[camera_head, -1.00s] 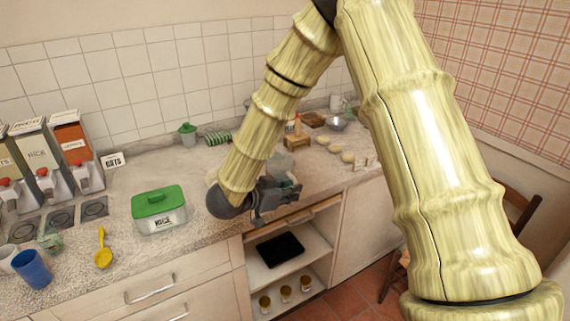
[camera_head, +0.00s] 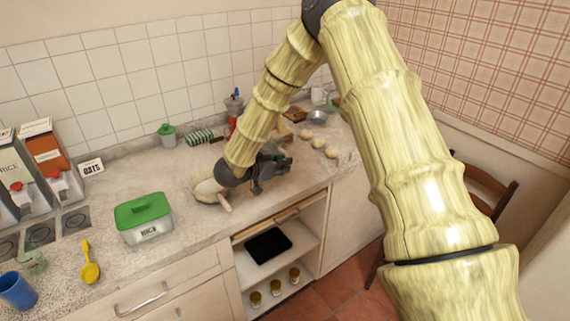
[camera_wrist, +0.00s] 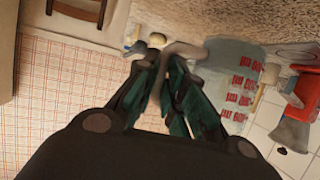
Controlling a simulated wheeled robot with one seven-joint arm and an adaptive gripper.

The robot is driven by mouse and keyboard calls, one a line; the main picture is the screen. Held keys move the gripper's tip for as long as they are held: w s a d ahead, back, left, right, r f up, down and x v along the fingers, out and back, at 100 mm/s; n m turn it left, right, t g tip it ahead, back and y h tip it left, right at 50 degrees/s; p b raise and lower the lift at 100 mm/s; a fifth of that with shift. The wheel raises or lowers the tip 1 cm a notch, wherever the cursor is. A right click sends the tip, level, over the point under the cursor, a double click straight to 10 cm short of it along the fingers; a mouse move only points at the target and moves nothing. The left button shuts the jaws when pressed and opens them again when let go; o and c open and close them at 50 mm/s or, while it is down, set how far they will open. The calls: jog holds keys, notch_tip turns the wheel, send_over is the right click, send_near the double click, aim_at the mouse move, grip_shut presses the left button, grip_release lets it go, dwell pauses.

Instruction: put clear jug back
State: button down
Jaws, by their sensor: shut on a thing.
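The clear jug (camera_wrist: 236,82) has red measuring marks and shows in the wrist view, just right of my fingers. My gripper (camera_wrist: 172,68) is shut on its pale curved handle. In the head view my gripper (camera_head: 272,168) is over the counter near its front edge, above the open shelves. The jug's body is hidden or too unclear to make out there, behind my arm and gripper.
A green-lidded box (camera_head: 143,220) stands on the counter (camera_head: 185,255), left of a pale mortar (camera_head: 208,190) with a pestle. A red and grey moka pot (camera_head: 233,108) is at the back. Several pale round items (camera_head: 318,142) lie to the right.

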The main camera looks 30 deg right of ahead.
jog(key=shift+w+d+f, duration=0.15)
jog(key=shift+w+d, duration=0.8)
jog(key=shift+d, duration=0.05)
jog(key=shift+w+d+f+p, duration=0.15)
jog(key=shift+f+p, duration=0.5)
jog(key=shift+f, duration=0.25)
jog(key=shift+w+d+f+p, duration=0.15)
jog(key=shift+f+p, duration=0.45)
jog(key=shift+f, duration=0.3)
jog(key=shift+f, duration=0.1)
jog(key=c, duration=1.5)
grip_release()
